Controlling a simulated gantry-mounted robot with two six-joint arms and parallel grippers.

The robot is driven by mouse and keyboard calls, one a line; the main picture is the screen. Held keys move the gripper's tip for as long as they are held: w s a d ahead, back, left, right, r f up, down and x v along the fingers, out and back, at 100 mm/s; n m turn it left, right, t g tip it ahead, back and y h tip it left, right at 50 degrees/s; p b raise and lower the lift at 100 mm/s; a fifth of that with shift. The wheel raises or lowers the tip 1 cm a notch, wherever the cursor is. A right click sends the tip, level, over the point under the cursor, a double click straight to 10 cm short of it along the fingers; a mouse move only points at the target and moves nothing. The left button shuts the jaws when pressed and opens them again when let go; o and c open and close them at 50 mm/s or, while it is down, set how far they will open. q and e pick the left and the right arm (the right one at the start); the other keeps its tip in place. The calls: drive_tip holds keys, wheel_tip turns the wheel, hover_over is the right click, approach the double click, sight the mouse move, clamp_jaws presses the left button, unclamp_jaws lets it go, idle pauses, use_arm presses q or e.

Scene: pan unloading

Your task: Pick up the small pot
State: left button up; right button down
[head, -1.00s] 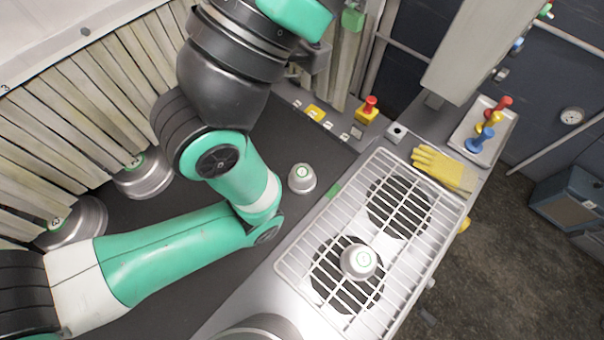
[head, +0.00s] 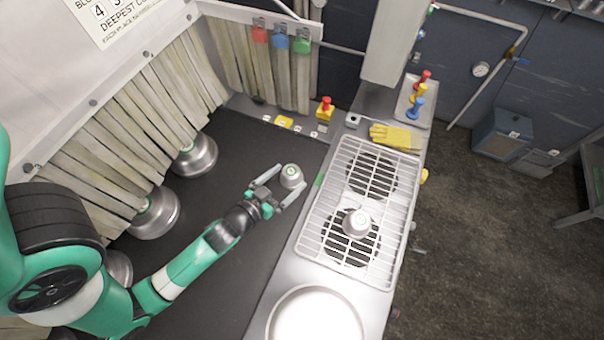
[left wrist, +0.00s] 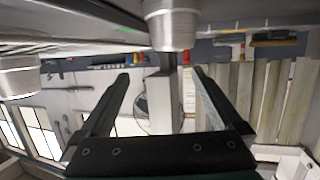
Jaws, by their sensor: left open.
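The pot also shows at the top of the left wrist view (left wrist: 172,24), beyond the open fingertips (left wrist: 161,72). I cannot tell whether a finger touches it. A second, similar small pot (head: 357,224) stands on the wire rack (head: 345,160). My right gripper is not in view.
Larger pots (head: 196,160) stand along the strip curtain (head: 135,120) on the left. A big round pan (head: 315,318) is at the bottom. Yellow gloves (head: 395,137) and a red-topped yellow button (head: 325,108) lie beyond the rack.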

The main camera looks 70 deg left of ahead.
sight(285, 176)
use_arm(q)
drive_tip(key=shift+n+g, duration=0.3)
drive_tip(key=shift+g, duration=0.5)
drive_tip(key=s, duration=0.1)
drive_tip(key=s+f, duration=0.1)
drive_tip(key=s, duration=0.1)
drive_tip(key=s+p, duration=0.1)
drive_tip(key=shift+s+f, duration=0.25)
drive_tip(key=shift+f, duration=0.05)
drive_tip(key=shift+w+a+f+y, duration=0.15)
drive_tip(key=shift+w+a+y, duration=0.15)
drive_tip(key=shift+w, duration=0.05)
drive_tip(key=x, duration=0.6)
drive_tip(key=shift+d, duration=0.1)
drive_tip(key=x, duration=0.3)
drive_tip(key=b+x, duration=0.1)
drive_tip(key=x, duration=0.1)
drive_tip(key=shift+w+d+r, duration=0.15)
drive_tip(key=shift+w+r, duration=0.1)
drive_tip(key=shift+w, duration=0.15)
drive_tip(key=c, duration=1.3)
drive_tip(key=shift+o, duration=0.2)
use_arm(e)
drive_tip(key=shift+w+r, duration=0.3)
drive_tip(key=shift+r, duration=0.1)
use_arm(q)
drive_tip(key=shift+s+r, duration=0.1)
drive_tip(key=shift+r, duration=0.05)
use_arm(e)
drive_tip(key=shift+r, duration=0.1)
